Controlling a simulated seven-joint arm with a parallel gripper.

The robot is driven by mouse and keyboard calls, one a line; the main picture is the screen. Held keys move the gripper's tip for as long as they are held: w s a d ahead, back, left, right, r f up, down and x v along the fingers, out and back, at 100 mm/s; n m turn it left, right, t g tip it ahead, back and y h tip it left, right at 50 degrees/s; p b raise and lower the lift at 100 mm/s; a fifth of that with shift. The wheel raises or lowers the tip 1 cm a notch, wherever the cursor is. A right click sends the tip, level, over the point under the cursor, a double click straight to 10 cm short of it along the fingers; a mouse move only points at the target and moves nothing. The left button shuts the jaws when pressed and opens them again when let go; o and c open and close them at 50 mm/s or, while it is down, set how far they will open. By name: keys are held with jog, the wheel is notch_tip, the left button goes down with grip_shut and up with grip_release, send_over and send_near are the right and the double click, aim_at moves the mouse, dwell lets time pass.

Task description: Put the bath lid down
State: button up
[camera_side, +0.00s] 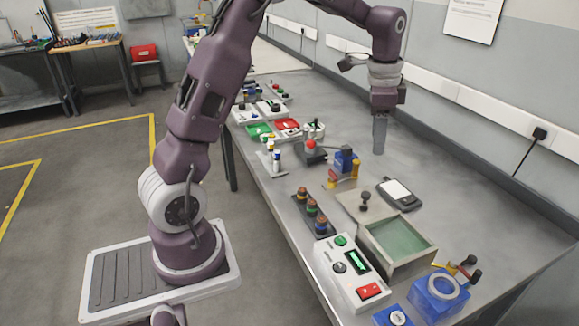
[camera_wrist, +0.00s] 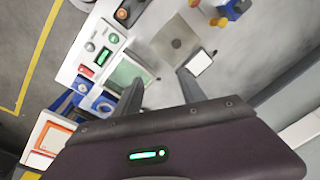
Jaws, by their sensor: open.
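The bath (camera_side: 427,250) is a beige box holding green liquid, open at the top, near the front of the bench in the side view. It also shows in the wrist view (camera_wrist: 128,73), partly behind a finger. The lid (camera_side: 350,197) is a flat beige plate with a dark knob. It lies flat beside the bath, and I cannot tell if they touch. It also shows in the wrist view (camera_wrist: 172,32). My gripper (camera_side: 379,150) points down above the bench, well behind the lid. It is open and empty in the wrist view (camera_wrist: 160,84).
A black scale with a white plate (camera_side: 398,192) lies beside the lid. A white control box (camera_side: 350,270) with buttons stands left of the bath. A rack of small bottles (camera_side: 313,211) and a blue device (camera_side: 345,160) stand nearby. The right back of the bench is clear.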

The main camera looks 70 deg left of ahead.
jog(key=s+d+r+n+t, duration=0.2)
jog(key=s+d+r+n, duration=0.1)
jog(key=s+d+r, duration=0.55)
jog(key=s+d+f+n+t, duration=0.1)
jog(key=s+d+n, duration=0.1)
jog(key=s, duration=0.8)
jog(key=s+d+f+n+t, duration=0.1)
jog(key=s, duration=0.9)
jog(key=shift+s+d+n, duration=0.3)
jog(key=shift+d+n, duration=0.05)
jog(key=shift+n, duration=0.05)
